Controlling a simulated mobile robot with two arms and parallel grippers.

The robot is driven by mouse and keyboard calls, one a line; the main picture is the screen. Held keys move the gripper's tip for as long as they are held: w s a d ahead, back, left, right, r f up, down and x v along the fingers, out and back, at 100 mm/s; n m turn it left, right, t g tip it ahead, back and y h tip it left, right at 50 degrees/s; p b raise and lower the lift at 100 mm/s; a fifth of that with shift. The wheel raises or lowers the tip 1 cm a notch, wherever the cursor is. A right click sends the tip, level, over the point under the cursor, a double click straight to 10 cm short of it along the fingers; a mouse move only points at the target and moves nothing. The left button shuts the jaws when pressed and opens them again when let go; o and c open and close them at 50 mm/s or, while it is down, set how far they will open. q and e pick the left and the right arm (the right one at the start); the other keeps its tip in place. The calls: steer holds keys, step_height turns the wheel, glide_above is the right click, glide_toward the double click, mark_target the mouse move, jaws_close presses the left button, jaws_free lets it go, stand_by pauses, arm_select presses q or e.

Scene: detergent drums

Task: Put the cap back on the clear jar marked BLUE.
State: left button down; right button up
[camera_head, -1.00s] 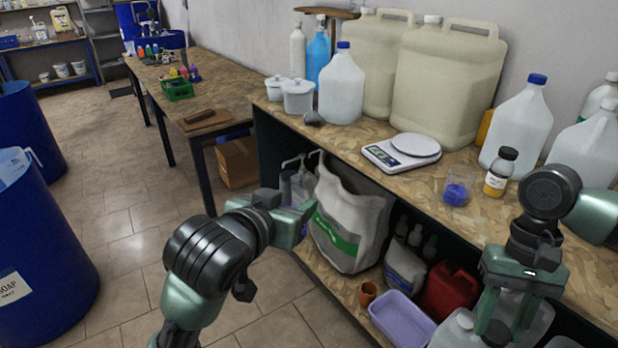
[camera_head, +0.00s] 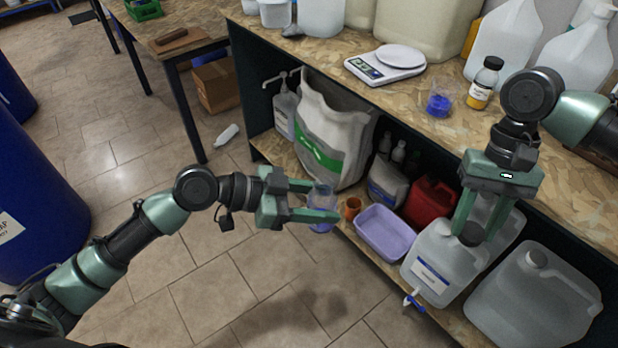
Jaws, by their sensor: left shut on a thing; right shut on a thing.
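My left gripper (camera_head: 322,202) is shut around a clear jar (camera_head: 321,222) with blue-violet contents, held upright in the air in front of the lower shelf. Its top shows no cap; no marking is readable. My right gripper (camera_head: 477,233) points down, shut on a small dark cap (camera_head: 471,235), in front of a translucent jug (camera_head: 432,258) on the lower shelf. The cap is to the right of the jar and apart from it. A clear cup with blue contents (camera_head: 439,104) stands on the bench; I cannot read any marking on it.
A lilac basin (camera_head: 385,232), an orange cup (camera_head: 352,207), a red canister (camera_head: 431,200) and a white sack (camera_head: 330,130) crowd the lower shelf. The bench holds a scale (camera_head: 385,66) and a brown bottle (camera_head: 485,84). The floor left of the shelf is mostly clear.

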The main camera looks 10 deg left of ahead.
arm_select(q)
steer(key=d+f+m+g, duration=0.1)
steer(key=s+d+f+m+g, duration=0.1)
steer(key=f, duration=0.1)
steer(key=d+f+m+g+h, duration=0.1)
steer(key=m+g, duration=0.1)
steer(key=shift+s+d+f, duration=0.1)
steer(key=shift+s+f, duration=0.1)
steer(key=shift+s, duration=0.1)
arm_select(e)
steer(key=w+a+r+m+y, duration=0.1)
steer(key=a+r+m, duration=0.25)
steer(key=a, duration=0.75)
steer(key=m+y, duration=0.1)
steer(key=m, duration=0.4)
glide_toward(322, 205)
steer(key=s+d+f, duration=0.1)
steer(key=s, duration=0.1)
steer(key=shift+w+d+f+t, duration=0.15)
steer(key=shift+d+t, duration=0.05)
steer(key=shift+t, duration=0.2)
steer(key=shift+f, duration=0.15)
steer(key=shift+f, duration=1.85)
steer(key=shift+y, duration=0.3)
